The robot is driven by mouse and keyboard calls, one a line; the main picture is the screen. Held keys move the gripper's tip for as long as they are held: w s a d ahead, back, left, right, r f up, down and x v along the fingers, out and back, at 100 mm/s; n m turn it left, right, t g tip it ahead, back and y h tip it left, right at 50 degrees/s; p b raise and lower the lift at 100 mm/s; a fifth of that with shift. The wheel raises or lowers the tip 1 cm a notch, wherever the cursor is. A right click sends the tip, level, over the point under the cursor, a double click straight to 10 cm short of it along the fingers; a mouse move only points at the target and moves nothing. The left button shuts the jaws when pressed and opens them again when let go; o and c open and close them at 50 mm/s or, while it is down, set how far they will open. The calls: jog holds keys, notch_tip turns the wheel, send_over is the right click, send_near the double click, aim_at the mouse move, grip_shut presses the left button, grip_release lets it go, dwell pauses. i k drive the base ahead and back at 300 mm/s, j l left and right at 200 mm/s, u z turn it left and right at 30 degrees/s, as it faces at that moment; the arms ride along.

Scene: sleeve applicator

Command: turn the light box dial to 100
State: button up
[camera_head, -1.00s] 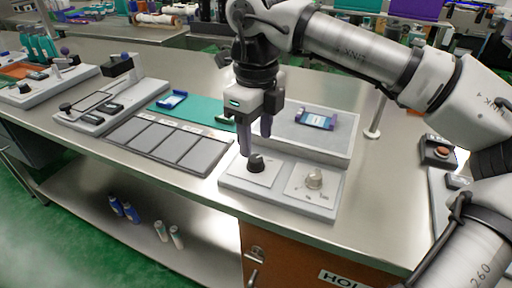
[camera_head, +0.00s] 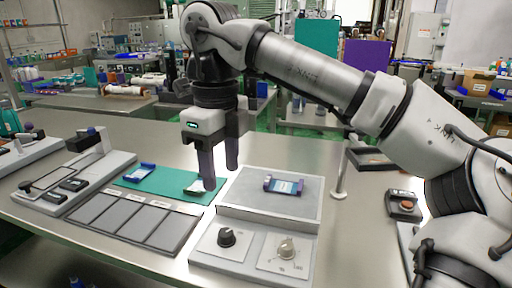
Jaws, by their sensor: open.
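The light box (camera_head: 270,212) stands on the steel table, a grey unit with a raised flat panel at the back and a lower control strip in front. The strip bears a black dial (camera_head: 227,237) on the left and a pale metallic dial (camera_head: 286,249) on the right, with small marks around it that are too small to read. A blue and white sleeve piece (camera_head: 284,186) lies on the raised panel. My gripper (camera_head: 220,182) is open and empty, pointing down, above and behind the black dial, near the panel's left edge. It touches neither dial.
A green mat (camera_head: 160,182) with a blue holder (camera_head: 142,171) and a small white item lies left of the box. A grey tray with several compartments (camera_head: 139,222) lies before it. A thin post (camera_head: 341,180) and a button box (camera_head: 403,205) stand to the right.

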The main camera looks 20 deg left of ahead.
aim_at(286, 252)
jog(key=k, duration=1)
